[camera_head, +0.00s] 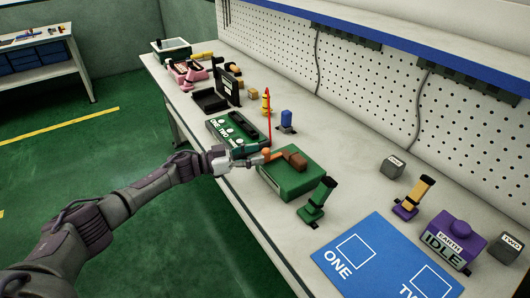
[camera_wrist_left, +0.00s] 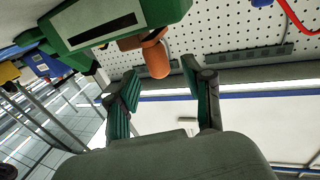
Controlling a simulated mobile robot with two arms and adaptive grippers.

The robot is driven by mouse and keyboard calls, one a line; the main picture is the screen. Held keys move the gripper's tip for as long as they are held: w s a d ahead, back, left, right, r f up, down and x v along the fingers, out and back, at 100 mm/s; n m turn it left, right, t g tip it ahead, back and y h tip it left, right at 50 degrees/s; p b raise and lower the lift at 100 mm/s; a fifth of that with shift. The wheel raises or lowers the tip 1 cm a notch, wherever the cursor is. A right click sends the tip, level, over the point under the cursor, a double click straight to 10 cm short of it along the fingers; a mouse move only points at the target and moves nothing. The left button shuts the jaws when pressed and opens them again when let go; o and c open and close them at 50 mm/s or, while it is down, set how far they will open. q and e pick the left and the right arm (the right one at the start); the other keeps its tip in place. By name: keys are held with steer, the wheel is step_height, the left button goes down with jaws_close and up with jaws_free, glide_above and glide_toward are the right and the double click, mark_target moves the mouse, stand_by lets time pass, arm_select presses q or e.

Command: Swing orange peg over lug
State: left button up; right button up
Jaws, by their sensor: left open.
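The orange peg (camera_head: 267,154) sits at the left end of a green box (camera_head: 289,180) on the bench, beside a brown block (camera_head: 296,160) on the box's top. My left gripper (camera_head: 248,156) is just left of the peg in the head view. Its two fingers (camera_wrist_left: 163,95) are spread, and the peg's tip is just beyond the gap between them, apparently apart from both. I cannot clearly tell which part is the lug.
A green stand (camera_head: 316,202) with a black top is close on the right. A blue mat (camera_head: 386,262) lies at the front right. A pegboard (camera_head: 360,95) backs the bench.

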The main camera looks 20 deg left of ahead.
arm_select(q)
steer(key=v, duration=0.8)
